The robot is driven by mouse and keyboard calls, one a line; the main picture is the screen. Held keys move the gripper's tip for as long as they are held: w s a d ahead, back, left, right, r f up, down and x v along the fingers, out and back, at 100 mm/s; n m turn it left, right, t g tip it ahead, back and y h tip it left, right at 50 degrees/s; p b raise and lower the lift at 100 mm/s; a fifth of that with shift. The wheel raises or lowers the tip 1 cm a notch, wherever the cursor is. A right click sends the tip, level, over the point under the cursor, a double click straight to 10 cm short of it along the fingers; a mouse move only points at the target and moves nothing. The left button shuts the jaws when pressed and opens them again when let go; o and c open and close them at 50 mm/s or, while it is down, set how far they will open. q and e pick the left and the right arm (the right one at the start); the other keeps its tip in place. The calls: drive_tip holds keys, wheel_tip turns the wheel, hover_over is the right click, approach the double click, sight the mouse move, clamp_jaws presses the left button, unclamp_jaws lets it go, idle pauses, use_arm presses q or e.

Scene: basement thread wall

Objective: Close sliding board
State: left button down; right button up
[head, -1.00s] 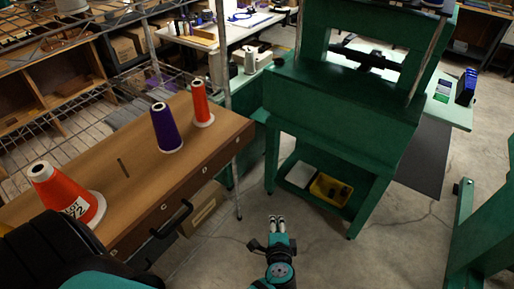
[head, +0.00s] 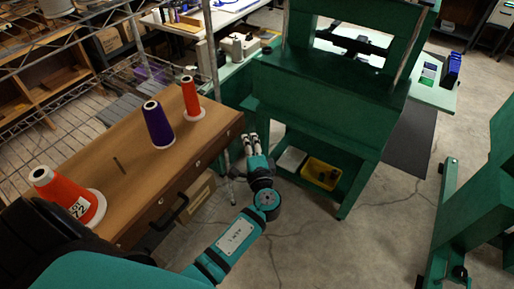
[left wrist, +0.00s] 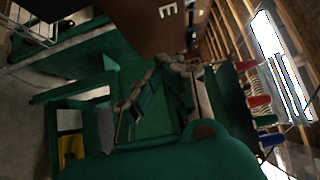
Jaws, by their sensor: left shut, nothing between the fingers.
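The brown wooden board (head: 125,185) juts out from a wire rack at the left, with thread cones on top. Its front face carries small letter marks and a black handle (head: 168,214). Which part is the sliding board I cannot tell for sure. My left gripper (head: 250,138) is shut and empty, fingers close together, just past the board's right end, in front of the green stand (head: 325,100). Whether it touches the board I cannot tell. In the left wrist view a brown panel with a pale letter (left wrist: 150,28) shows near the fingers. My right gripper is out of view.
A purple cone (head: 158,125) and two orange cones, one of them here (head: 191,99), stand on the board. A yellow bin (head: 320,174) sits on the stand's lower shelf. A green frame (head: 480,200) stands at the right. Concrete floor between is clear.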

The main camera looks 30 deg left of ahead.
use_arm(q)
drive_tip(key=shift+a+p, duration=0.35)
drive_tip(key=shift+a, duration=0.85)
drive_tip(key=shift+a, duration=0.1)
drive_tip(key=w+a+b, duration=0.1)
drive_tip(key=a+b, duration=0.4)
drive_tip(key=a, duration=1.7)
drive_tip(key=shift+w+b, duration=0.35)
drive_tip(key=shift+a+r, duration=0.1)
drive_tip(key=shift+a, duration=0.05)
